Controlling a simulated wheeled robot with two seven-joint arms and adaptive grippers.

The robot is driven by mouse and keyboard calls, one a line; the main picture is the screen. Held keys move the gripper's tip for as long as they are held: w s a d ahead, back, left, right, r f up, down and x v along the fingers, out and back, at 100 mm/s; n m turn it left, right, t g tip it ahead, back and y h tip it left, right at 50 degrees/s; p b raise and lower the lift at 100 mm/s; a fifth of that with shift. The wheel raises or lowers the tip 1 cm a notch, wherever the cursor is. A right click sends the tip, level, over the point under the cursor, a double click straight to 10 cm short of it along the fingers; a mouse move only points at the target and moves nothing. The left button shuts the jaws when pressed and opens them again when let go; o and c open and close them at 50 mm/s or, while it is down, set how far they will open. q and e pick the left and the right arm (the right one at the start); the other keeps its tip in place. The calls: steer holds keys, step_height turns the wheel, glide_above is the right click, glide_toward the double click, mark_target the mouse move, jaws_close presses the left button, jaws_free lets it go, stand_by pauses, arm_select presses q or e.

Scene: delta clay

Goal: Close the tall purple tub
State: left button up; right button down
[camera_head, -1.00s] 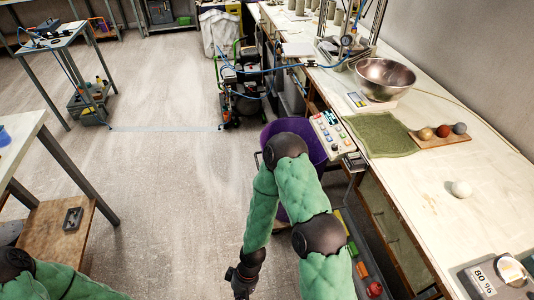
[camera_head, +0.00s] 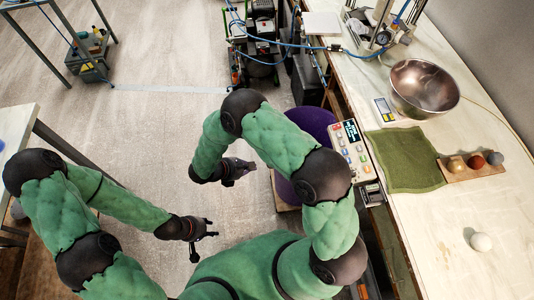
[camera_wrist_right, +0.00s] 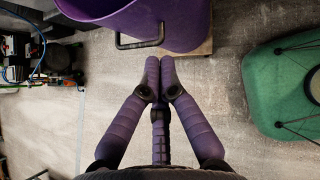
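I cannot make out a separate lid. My right gripper (camera_head: 241,169) is left of the tub. In the right wrist view its purple fingers (camera_wrist_right: 160,60) meet at the tips, just below the tub and apart from the handle, holding nothing visible. My left gripper (camera_head: 205,240) is open and empty, farther left and nearer me.
The workbench (camera_head: 440,190) runs along the right, with a metal bowl (camera_head: 424,88), a green mat (camera_head: 405,160) and a button panel (camera_head: 352,150) at its edge. A wooden board (camera_wrist_right: 205,47) lies under the tub. A compressor (camera_head: 255,50) stands behind.

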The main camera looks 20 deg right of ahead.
steer(key=d+r+b+x, duration=0.2)
steer(key=b+x, duration=0.1)
steer(key=x, duration=0.9)
steer(key=shift+w+d, duration=0.1)
steer(key=shift+d, duration=0.1)
steer(key=s+d+b, duration=0.2)
steer(key=s+d, duration=0.1)
steer(key=d, duration=1)
steer(key=s+d+b, duration=0.3)
steer(key=d, duration=1.1)
steer(key=shift+s+b, duration=0.25)
steer(key=shift+b, duration=0.05)
steer(key=shift+a, duration=0.1)
